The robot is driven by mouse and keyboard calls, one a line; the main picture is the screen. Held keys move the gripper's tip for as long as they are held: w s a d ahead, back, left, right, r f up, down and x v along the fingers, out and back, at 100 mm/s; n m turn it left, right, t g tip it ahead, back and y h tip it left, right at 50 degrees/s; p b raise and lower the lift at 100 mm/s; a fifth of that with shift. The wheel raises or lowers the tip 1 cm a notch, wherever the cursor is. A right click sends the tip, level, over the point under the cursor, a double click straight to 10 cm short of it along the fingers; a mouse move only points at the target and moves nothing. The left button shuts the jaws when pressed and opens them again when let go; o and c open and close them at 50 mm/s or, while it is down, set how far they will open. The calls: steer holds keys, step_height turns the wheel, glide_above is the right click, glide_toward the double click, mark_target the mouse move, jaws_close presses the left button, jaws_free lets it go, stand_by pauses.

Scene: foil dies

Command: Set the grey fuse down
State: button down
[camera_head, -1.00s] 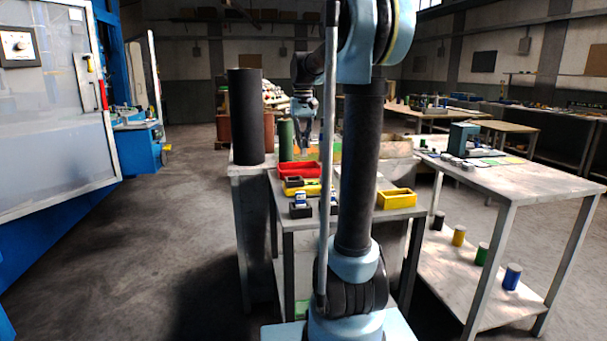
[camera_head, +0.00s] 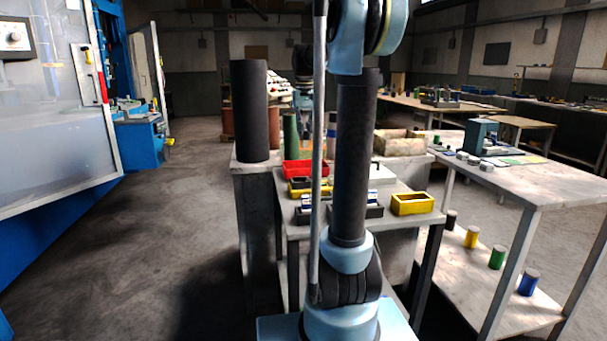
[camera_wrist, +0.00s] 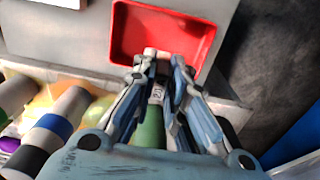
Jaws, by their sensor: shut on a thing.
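In the wrist view my gripper (camera_wrist: 157,72) is shut on the grey fuse (camera_wrist: 157,94), a small pale cylinder with a dark marking on its side. The fingers cover part of it. The fuse's far end lies over the near edge of the red bin (camera_wrist: 128,53). I cannot tell its height above the bin. The part of the red bin's floor that shows looks empty.
A yellow bin (camera_head: 412,204) stands at the table's right front. A tall dark roll (camera_head: 250,110) and a green roll (camera_head: 290,136) stand behind and left. The green roll also shows below the gripper in the wrist view (camera_wrist: 149,128). A side table (camera_head: 530,180) is right.

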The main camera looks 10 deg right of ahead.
steer(key=shift+f, duration=4.95)
steer(key=c, duration=1.6)
jaws_free()
steer(key=shift+f, duration=0.1)
step_height(320, 180, up, 12)
steer(key=shift+r, duration=0.15)
